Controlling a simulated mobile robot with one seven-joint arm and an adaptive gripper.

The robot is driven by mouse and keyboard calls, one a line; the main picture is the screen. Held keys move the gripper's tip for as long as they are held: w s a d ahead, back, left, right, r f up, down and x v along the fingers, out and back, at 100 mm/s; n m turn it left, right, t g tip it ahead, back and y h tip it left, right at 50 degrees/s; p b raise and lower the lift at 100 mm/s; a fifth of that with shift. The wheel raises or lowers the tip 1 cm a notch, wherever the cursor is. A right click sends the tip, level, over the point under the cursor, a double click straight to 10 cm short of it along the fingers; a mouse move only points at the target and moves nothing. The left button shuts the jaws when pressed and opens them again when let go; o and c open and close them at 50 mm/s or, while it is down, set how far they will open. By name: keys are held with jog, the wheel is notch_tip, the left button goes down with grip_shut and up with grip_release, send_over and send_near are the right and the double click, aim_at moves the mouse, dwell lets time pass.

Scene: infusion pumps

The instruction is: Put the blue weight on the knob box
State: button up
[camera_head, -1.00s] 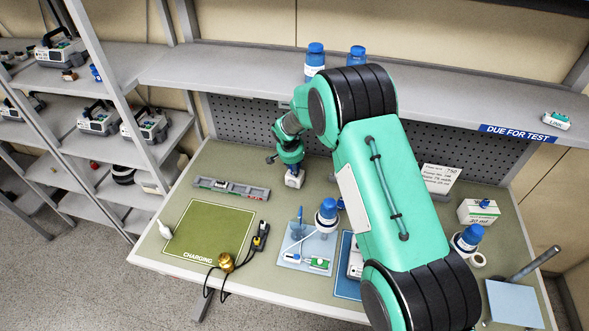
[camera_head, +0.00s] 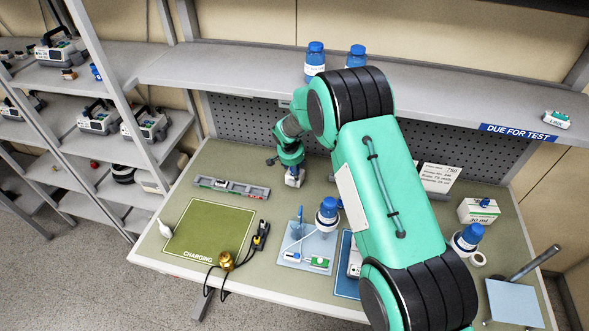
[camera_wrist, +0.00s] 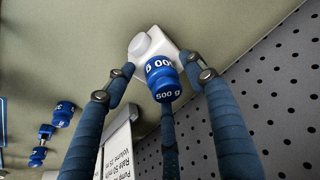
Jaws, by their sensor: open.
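The blue weight (camera_wrist: 163,82), marked 500 g, is between the fingers of my gripper (camera_wrist: 159,66) in the wrist view. My gripper is open, with its fingers spread around the weight. A white box with a round white knob (camera_wrist: 142,44) is behind and partly hidden by the weight. The weight overlaps the box's body beside the knob; its contact with the box is hidden. In the head view, my gripper (camera_head: 291,166) is low at the back of the bench, over the small white box (camera_head: 292,181).
A grey rail tray (camera_head: 232,188) and green charging mat (camera_head: 207,232) are to the left. A blue-capped bottle (camera_head: 327,212) stands in front. The pegboard (camera_wrist: 279,108) is close to my gripper. A labelled card (camera_wrist: 118,152) and small blue objects (camera_wrist: 64,113) are on the other side.

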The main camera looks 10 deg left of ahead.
jog(key=shift+r, duration=0.15)
jog(key=shift+s+r, duration=0.15)
jog(key=shift+r, duration=0.4)
jog(key=v, duration=0.4)
jog(key=shift+s+a, duration=0.1)
jog(key=s+b, duration=0.1)
jog(key=s, duration=1.1)
jog(key=shift+a+f+b, duration=0.15)
jog(key=shift+a+b, duration=0.2)
